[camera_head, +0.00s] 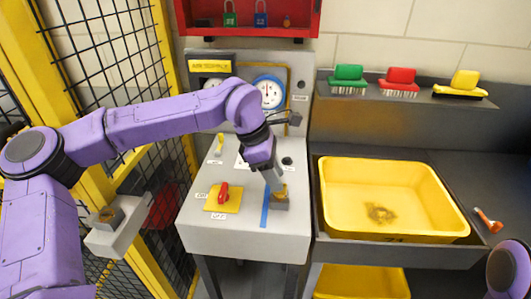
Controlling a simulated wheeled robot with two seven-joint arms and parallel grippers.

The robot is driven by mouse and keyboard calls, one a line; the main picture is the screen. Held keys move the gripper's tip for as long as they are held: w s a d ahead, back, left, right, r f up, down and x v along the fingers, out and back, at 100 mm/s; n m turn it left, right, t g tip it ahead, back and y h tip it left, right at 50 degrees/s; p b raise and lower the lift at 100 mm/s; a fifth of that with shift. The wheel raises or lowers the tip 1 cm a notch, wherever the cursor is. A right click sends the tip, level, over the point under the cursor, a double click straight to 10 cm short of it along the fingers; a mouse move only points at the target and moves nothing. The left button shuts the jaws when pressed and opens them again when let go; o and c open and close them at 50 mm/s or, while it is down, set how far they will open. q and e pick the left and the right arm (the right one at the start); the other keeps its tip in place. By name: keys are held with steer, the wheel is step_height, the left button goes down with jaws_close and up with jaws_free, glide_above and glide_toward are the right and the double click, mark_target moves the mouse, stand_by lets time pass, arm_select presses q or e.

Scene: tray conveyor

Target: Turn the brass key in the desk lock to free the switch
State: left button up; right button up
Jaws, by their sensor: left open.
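A grey desk lock block (281,205) stands near the right edge of the grey sloping desk top. The brass key (283,190) shows on top of it, small and partly hidden by my gripper. My left gripper (276,184) reaches down from above with its fingers open at the key. I cannot tell whether they touch it. The red switch (223,192) sits on a yellow plate (212,204) to the left, with small labels around it. A blue strip (265,208) runs between the switch and the lock. My right gripper is out of view.
A yellow tub (335,177) sits in the dark counter at right. Three coloured brushes (400,78) stand on the shelf above. A gauge (270,92) is behind the desk. A yellow-framed mesh fence (160,60) and a grey box (100,238) bound the left.

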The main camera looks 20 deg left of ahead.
mark_target(280, 193)
arm_select(q)
steer(key=x, duration=0.3)
steer(key=shift+w, duration=0.25)
steer(key=shift+s+d+f, duration=0.1)
steer(key=shift+f, duration=0.25)
jaws_close()
steer(key=shift+p, duration=0.55)
steer(key=shift+m+g+p, duration=0.5)
steer(key=shift+m+p, duration=0.9)
steer(key=shift+p, duration=0.95)
